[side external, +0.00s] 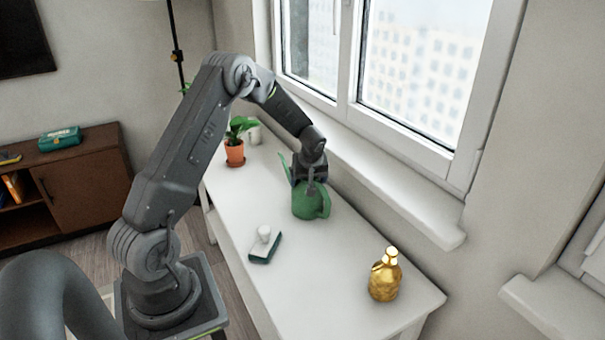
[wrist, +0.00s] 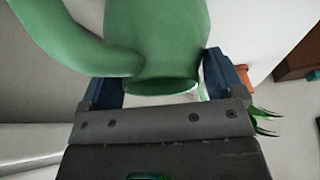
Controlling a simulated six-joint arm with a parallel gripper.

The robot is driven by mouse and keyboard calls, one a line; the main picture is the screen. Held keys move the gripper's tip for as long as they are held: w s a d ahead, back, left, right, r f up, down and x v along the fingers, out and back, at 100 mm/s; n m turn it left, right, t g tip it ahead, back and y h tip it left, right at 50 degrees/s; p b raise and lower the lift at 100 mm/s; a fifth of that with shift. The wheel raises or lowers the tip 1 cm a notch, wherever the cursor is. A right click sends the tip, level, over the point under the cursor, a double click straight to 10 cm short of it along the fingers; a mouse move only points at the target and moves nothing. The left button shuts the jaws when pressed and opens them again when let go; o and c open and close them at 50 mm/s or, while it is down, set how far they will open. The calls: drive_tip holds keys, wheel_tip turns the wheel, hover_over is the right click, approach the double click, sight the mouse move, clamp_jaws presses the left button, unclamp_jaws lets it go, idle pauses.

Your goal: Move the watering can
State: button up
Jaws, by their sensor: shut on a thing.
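The green watering can (side external: 306,204) stands near the middle of the white table, close to the window side; I cannot tell if its base touches the table. Its handle is on the right and its spout rises on the left. My gripper (side external: 311,182) comes down on it from above, hiding part of its top. In the wrist view the can (wrist: 158,40) fills the upper middle, with its rim between the two blue fingers of my gripper (wrist: 160,85). The gripper is shut on the can.
A potted plant (side external: 235,153) stands beyond the can at the table's far end. A white cup-like item (side external: 264,233) stands on or beside a dark green book-like item (side external: 266,250) nearer me. A gold bottle (side external: 384,278) stands at the right end. The white table (side external: 325,265) is clear between them.

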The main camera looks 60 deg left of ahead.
drive_tip(key=d, duration=0.9)
drive_tip(key=shift+d, duration=0.2)
drive_tip(key=o, duration=0.8)
drive_tip(key=v, duration=1.3)
drive_tip(key=shift+r, duration=0.4)
